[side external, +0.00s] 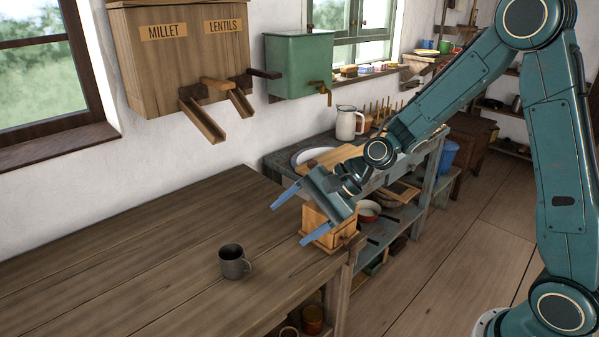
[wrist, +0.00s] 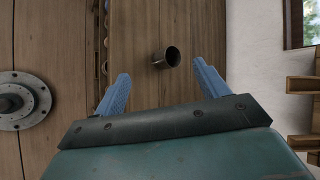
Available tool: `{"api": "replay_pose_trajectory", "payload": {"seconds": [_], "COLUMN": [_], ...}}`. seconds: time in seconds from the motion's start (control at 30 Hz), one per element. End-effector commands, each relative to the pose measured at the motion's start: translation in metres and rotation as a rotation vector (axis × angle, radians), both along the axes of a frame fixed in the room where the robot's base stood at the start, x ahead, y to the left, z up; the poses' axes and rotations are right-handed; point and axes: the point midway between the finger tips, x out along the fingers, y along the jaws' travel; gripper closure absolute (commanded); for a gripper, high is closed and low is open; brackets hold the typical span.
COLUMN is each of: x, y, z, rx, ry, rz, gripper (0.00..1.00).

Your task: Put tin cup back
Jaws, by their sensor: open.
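My gripper (side external: 296,214) is open and empty, with two blue fingers. It is above and to the right of the cup, apart from it, over the small wooden box at the table's right end. The wrist view shows both fingers (wrist: 163,78) spread with nothing between them.
A small wooden box (side external: 322,228) stands at the table's right end, below my gripper. The wall dispenser labelled MILLET and LENTILS (side external: 180,55) and a green tank (side external: 298,68) hang above the table. A white jug (side external: 346,122) stands farther back. The table left of the cup is clear.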

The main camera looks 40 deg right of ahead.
Motion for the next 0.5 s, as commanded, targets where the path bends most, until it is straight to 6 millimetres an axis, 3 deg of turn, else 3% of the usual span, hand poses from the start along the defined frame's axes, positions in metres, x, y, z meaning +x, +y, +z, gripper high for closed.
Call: {"api": "replay_pose_trajectory", "payload": {"seconds": [0.5], "x": [-0.081], "y": [-0.032], "z": [0.073], "rx": [-0.529], "ry": [-0.224], "rz": [0.367], "gripper": [0.27]}}
